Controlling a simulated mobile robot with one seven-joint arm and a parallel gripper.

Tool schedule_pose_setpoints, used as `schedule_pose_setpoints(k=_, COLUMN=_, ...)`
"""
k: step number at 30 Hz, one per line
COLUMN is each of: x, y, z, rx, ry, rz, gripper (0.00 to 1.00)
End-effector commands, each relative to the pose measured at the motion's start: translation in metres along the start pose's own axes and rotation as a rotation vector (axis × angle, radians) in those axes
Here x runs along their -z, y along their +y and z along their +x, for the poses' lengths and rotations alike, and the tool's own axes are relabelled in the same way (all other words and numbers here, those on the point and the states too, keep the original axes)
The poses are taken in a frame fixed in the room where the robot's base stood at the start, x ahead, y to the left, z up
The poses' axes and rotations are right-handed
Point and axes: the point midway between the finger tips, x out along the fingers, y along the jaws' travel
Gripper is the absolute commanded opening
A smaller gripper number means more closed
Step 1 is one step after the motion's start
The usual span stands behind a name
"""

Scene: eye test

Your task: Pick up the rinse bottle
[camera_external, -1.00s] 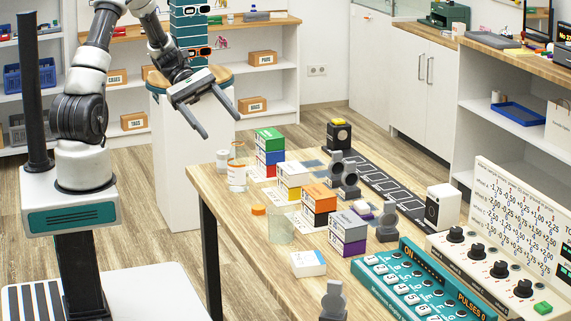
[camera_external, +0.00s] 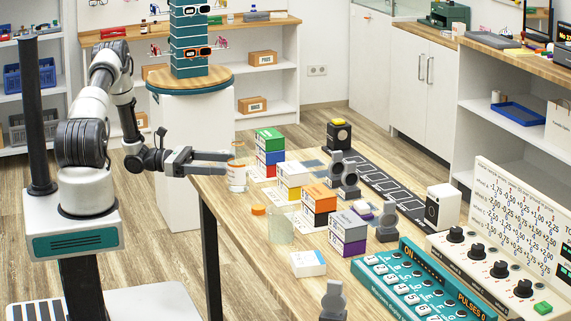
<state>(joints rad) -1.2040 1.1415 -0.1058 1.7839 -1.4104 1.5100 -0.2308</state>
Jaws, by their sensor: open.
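A small clear bottle with a white and orange label (camera_external: 237,181), which looks like the rinse bottle, stands upright at the left back corner of the wooden table (camera_external: 222,216). My gripper (camera_external: 231,163) is open and level, its two fingers pointing right at the bottle's upper part. The fingertips overlap the bottle's left side in this view. I cannot tell whether they are around it, in front of it or touching it.
Stacked coloured boxes (camera_external: 270,152) stand close right of the bottle. An orange cap (camera_external: 258,210) and a clear cup (camera_external: 281,229) are nearer the front. A round-topped display stand (camera_external: 190,86) is behind my arm.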

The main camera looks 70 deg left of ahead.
Motion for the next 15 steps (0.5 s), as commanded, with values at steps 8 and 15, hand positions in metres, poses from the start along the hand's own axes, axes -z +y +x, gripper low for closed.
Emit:
schedule_pose_setpoints(k=8, x=0.001, y=0.0, z=0.038, rx=0.0, ry=0.001, rz=0.002, gripper=0.67)
schedule_pose_setpoints(k=15, x=0.004, y=-0.001, z=0.054, rx=0.004, ry=0.0, rz=0.002, gripper=0.67)
